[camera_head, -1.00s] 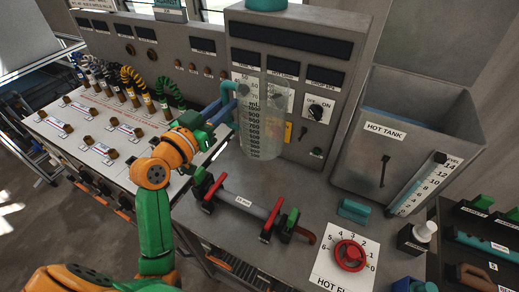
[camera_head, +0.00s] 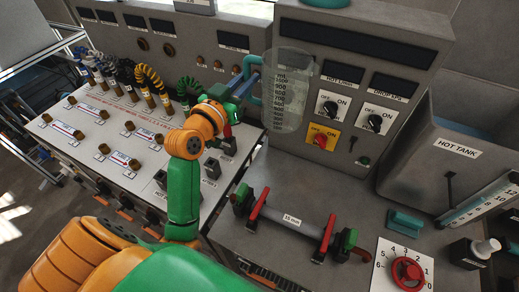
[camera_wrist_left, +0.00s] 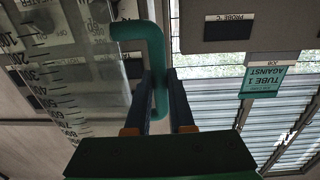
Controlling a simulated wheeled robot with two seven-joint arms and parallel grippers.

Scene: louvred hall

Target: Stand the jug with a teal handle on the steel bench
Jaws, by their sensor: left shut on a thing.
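The jug (camera_head: 286,95) is clear with a printed volume scale and a teal handle (camera_head: 251,70). My left gripper (camera_head: 250,80) is shut on the teal handle. The jug is upright in the head view and appears held above the steel bench (camera_head: 275,185), in front of the control panel. In the left wrist view the two dark fingers (camera_wrist_left: 162,95) close around the teal handle (camera_wrist_left: 155,50), with the scaled jug wall (camera_wrist_left: 55,75) to the left. My right gripper is in neither view.
On the bench lies a 15 mm pipe piece (camera_head: 292,222) in red clamps. A red valve wheel (camera_head: 408,271), a teal block (camera_head: 405,222) and the hot tank (camera_head: 455,150) stand to the right. A panel with hoses (camera_head: 150,85) is at left.

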